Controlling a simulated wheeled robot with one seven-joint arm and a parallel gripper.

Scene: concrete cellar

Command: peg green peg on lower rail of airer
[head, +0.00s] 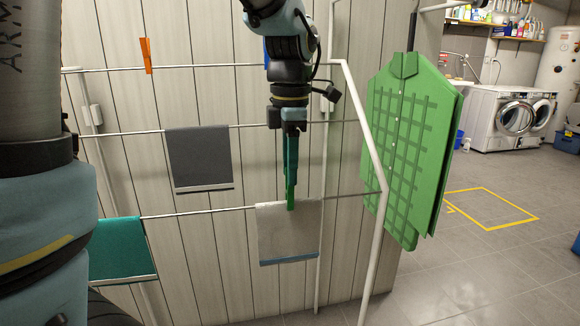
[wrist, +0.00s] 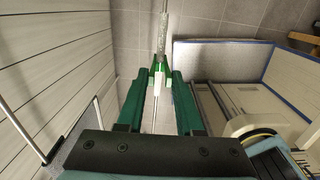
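My gripper (head: 291,188) points down at the lower rail (head: 190,214) of the white airer. Its long dark green fingers close in on a bright green peg (head: 291,201), which also shows between the fingertips in the wrist view (wrist: 158,67). The peg overlaps the top edge of a pale grey cloth (head: 287,234) with a blue lower band, hanging over that rail. In the wrist view the rail runs up the picture behind the peg. I cannot tell whether the peg's jaws are fully around the rail.
An orange peg (head: 147,55) stands on the top rail; a blue peg (head: 266,52) is partly hidden behind my arm. A dark grey cloth (head: 199,158) hangs on the middle rail, a teal cloth (head: 122,250) lower left. A green checked shirt (head: 405,150) hangs right of the airer.

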